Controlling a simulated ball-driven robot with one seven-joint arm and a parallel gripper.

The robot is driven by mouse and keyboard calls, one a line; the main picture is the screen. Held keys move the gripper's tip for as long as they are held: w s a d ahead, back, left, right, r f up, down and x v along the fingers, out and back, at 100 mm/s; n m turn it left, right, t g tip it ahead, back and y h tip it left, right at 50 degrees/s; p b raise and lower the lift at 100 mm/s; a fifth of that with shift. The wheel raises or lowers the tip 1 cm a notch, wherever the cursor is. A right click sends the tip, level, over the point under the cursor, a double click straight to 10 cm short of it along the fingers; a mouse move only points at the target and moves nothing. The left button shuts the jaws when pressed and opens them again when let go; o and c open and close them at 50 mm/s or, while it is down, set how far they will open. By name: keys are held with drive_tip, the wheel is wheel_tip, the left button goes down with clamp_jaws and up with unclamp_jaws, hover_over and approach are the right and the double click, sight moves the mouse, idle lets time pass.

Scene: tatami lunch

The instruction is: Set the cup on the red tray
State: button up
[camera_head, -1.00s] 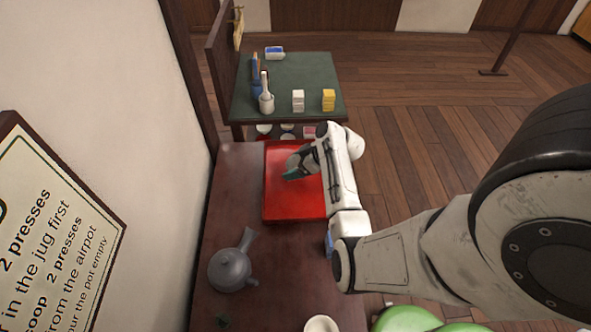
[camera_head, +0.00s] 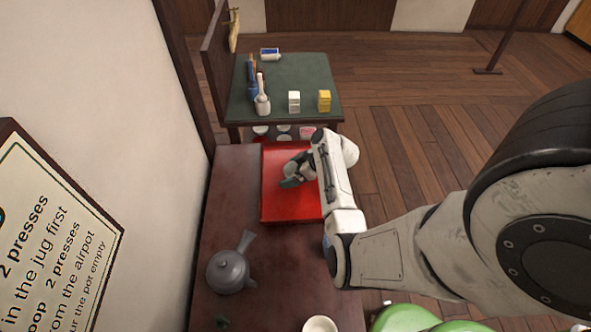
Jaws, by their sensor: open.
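The red tray (camera_head: 290,212) lies flat on the dark brown table, towards its far end. My gripper (camera_head: 290,182) is over the tray, open, with its tip low near the tray's middle. A small dark grey-green shape shows at the fingertips. I cannot tell whether it is part of the fingers or a small thing such as a cup. A white round cup or bowl (camera_head: 320,325) stands at the near edge of the table, cut off by the frame. My forearm hides the tray's right edge.
A grey side-handled teapot (camera_head: 230,272) stands on the brown table (camera_head: 228,195), near left. A green table (camera_head: 300,68) beyond holds a white bottle (camera_head: 262,103), a white block (camera_head: 294,101) and a yellow block (camera_head: 324,100). A wall closes the left side.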

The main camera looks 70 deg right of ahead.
drive_tip(key=v, duration=1.2)
drive_tip(key=a+g, duration=0.1)
drive_tip(key=a, duration=0.4)
drive_tip(key=w+a+f+g, duration=0.1)
drive_tip(key=a+g, duration=0.1)
drive_tip(key=a, duration=0.3)
drive_tip(key=a+f+g+y, duration=0.1)
drive_tip(key=a, duration=0.4)
drive_tip(key=shift+w+f+g, duration=0.15)
drive_tip(key=shift+w+g, duration=0.15)
drive_tip(key=shift+g, duration=0.1)
drive_tip(key=s+a+r+g, duration=0.1)
drive_tip(key=s+a, duration=0.1)
drive_tip(key=a, duration=0.6)
drive_tip(key=s+a+r+g+h, duration=0.1)
drive_tip(key=s+a+g, duration=0.1)
drive_tip(key=a, duration=0.6)
drive_tip(key=shift+s+a+r+m, duration=0.25)
drive_tip(key=shift+s+a+m, duration=0.05)
drive_tip(key=shift+s, duration=0.5)
